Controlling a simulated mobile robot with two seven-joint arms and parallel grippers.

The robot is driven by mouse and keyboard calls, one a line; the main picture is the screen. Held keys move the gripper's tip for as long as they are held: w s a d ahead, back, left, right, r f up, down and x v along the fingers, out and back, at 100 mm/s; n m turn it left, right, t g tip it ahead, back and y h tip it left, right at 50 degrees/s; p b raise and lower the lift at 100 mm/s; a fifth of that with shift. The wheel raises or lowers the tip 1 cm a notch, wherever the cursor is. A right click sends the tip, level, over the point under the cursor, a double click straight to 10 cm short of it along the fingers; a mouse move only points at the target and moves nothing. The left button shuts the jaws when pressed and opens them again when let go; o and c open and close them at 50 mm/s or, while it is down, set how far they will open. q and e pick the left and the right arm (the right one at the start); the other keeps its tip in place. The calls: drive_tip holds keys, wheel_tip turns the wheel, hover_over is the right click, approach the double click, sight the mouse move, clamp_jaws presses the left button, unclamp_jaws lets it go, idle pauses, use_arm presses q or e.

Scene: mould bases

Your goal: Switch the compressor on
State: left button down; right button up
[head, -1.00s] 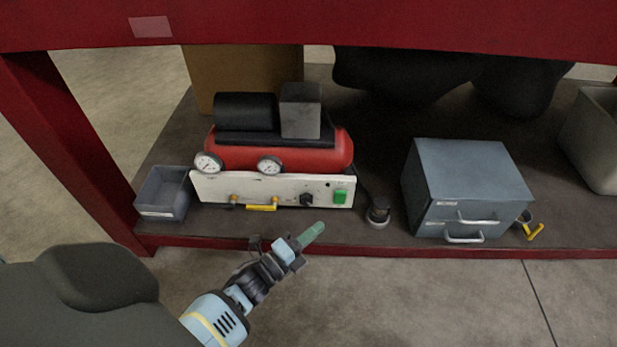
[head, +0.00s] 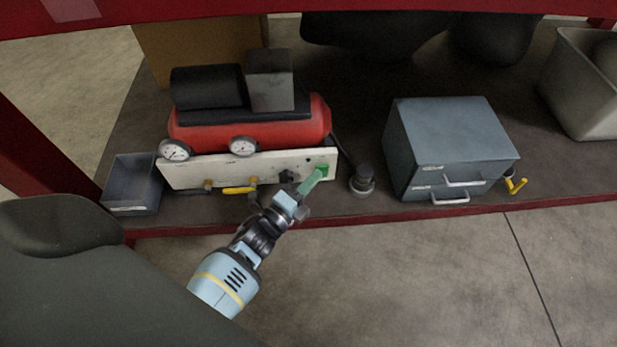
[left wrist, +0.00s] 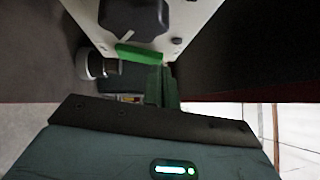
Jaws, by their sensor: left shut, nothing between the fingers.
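The red compressor (head: 250,133) stands on the low shelf, with a white control panel (head: 185,174) along its front. The green switch (head: 324,169) is at the panel's right end. It also shows in the left wrist view (left wrist: 138,53), beside a black knob (left wrist: 133,17). My left gripper (head: 315,178) is shut and empty, its green fingers pointing at the switch. In the left wrist view the fingertips (left wrist: 162,72) overlap the switch's edge. I cannot tell whether they touch it. The fingers partly hide the switch in the head view. My right gripper is not in view.
A grey open bin (head: 133,185) stands left of the compressor. A black-topped round fitting (head: 362,180) and a blue-grey drawer cabinet (head: 450,140) stand to its right. The shelf's red front edge (head: 420,216) runs below. A yellow-handled valve (head: 240,190) sits under the panel.

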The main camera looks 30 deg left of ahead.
use_arm(q)
drive_tip(key=shift+w, duration=0.1)
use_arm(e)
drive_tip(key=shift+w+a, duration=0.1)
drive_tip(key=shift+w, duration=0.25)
use_arm(q)
drive_tip(key=shift+w+a+r+n+g+p, duration=0.3)
drive_tip(key=shift+w+r+n+p, duration=0.15)
drive_tip(key=shift+p, duration=0.8)
drive_tip(key=shift+s+d+f+b, duration=0.1)
drive_tip(key=shift+s+f+b, duration=0.05)
drive_tip(key=shift+f+b, duration=0.15)
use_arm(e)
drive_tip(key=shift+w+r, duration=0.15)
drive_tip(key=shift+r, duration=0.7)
